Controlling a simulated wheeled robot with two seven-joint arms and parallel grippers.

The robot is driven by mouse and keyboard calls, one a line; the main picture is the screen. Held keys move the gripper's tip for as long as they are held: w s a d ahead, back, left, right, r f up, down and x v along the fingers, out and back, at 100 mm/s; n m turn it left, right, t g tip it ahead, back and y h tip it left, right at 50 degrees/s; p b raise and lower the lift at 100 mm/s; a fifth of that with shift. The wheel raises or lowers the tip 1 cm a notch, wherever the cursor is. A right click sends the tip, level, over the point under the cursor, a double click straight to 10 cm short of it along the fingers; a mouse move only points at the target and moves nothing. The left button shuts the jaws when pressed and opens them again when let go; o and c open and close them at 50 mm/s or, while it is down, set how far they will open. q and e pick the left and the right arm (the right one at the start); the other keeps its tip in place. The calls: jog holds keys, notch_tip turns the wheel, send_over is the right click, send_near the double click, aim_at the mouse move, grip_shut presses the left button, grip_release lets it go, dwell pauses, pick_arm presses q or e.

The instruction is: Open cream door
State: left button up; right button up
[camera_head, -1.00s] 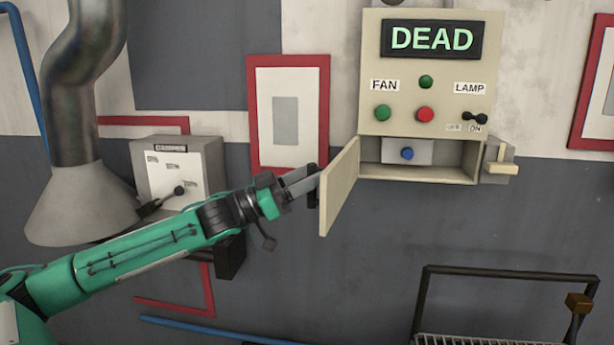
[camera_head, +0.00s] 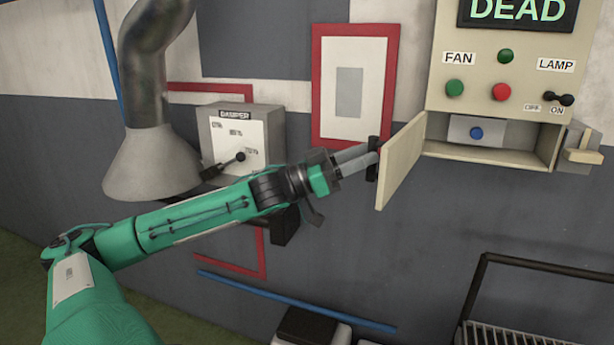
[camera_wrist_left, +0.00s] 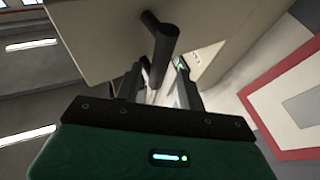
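The cream door (camera_head: 402,162) stands swung out from the cream box, hinged at the left of its opening, with its inner face visible in the head view. Its black handle (camera_head: 373,158) is on the outer face near the free edge. My left gripper (camera_head: 368,161) is at this handle, with its fingers shut around the bar. The wrist view shows the handle (camera_wrist_left: 162,52) between the two fingertips (camera_wrist_left: 163,72), with the door's outer face (camera_wrist_left: 110,35) behind it. The exact contact is partly hidden. My right gripper is not in view.
The opened compartment (camera_head: 490,151) holds a blue button (camera_head: 476,133). The control panel (camera_head: 480,75) above has buttons and a DEAD display (camera_head: 518,10). A damper box (camera_head: 242,135) and a grey duct hood (camera_head: 150,165) are at left. A black-framed rack (camera_head: 540,270) stands at lower right.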

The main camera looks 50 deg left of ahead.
pick_arm(q)
jog(key=v, duration=1.1)
jog(key=shift+s+p, duration=0.3)
jog(key=shift+p, duration=0.15)
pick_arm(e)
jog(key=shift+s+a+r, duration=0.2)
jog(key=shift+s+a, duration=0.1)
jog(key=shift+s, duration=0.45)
